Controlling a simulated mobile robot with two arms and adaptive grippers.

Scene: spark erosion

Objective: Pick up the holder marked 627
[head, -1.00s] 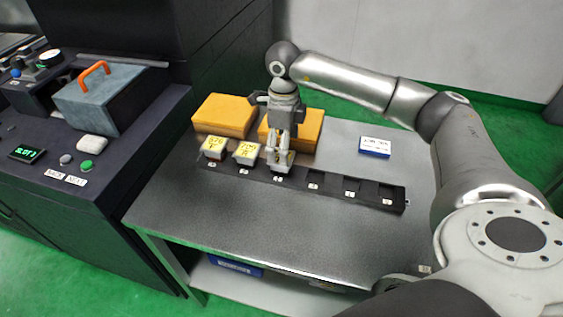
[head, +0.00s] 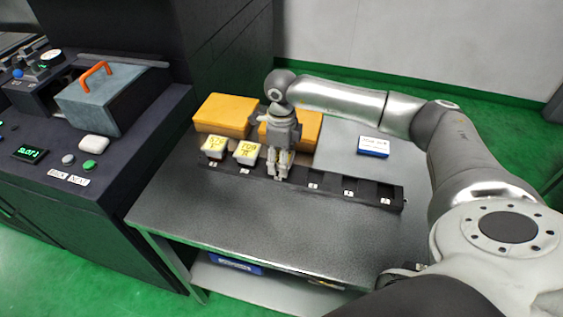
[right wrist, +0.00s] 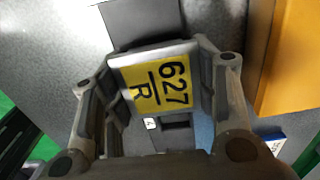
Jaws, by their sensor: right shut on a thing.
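The holder marked 627 (right wrist: 157,82) shows in the right wrist view, with a yellow label reading 627 over R on its top. My right gripper (right wrist: 158,90) is shut on it, one finger on each side. In the head view my right gripper (head: 278,172) points down at the third place of the black rack (head: 330,187). There the gripper hides most of the holder and the slot number. I cannot tell whether the holder is seated in its slot or slightly raised. My left gripper is not in view.
Two other yellow-labelled holders (head: 214,147) (head: 246,152) stand in the rack to the left. Orange blocks (head: 222,114) lie behind, and a blue-white box (head: 373,146) is at the right. The rack's right slots look empty. A machine console (head: 75,150) borders the table's left side.

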